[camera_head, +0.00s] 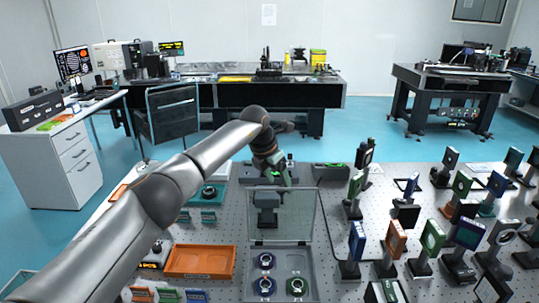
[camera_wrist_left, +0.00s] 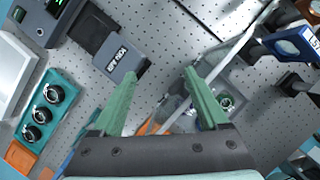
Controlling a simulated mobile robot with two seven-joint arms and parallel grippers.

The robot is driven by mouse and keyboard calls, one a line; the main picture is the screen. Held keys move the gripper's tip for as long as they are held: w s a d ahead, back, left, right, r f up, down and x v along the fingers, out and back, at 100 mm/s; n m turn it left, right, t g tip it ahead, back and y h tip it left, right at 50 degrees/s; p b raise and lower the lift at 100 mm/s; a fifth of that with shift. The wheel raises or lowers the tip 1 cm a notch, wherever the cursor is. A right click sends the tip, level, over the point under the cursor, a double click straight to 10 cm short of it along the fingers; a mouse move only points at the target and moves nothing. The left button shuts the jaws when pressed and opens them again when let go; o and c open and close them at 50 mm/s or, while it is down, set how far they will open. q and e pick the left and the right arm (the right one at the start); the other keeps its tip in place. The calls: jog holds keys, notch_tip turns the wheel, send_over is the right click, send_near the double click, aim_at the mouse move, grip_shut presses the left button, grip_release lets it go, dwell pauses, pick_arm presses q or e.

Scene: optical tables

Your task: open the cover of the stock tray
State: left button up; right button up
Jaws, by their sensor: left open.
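The stock tray (camera_head: 279,273) is a grey tray on the perforated table at the bottom middle of the head view, with several ring mounts inside. Its clear cover (camera_head: 296,215) stands raised at the tray's far edge, roughly upright. In the wrist view the cover (camera_wrist_left: 248,38) is a thin pale strip seen nearly edge-on, with part of the tray (camera_wrist_left: 236,84) behind the fingers. My left gripper (camera_head: 282,178) is open near the cover's top edge, on its far side; its green fingers (camera_wrist_left: 162,88) hold nothing visible. Contact with the cover cannot be told. My right gripper is not in view.
An orange tray (camera_head: 200,261) lies left of the stock tray. A grey device (camera_head: 265,200) shows through the cover; a labelled one (camera_wrist_left: 121,62) is near the fingers in the wrist view. Several upright optic mounts (camera_head: 395,240) crowd the right. Teal holders (camera_head: 208,194) stand left.

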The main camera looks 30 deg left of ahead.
pick_arm(q)
jog(key=b+v, duration=0.1)
jog(key=v, duration=1.1)
jog(key=shift+w, duration=0.2)
jog(key=shift+a, duration=0.1)
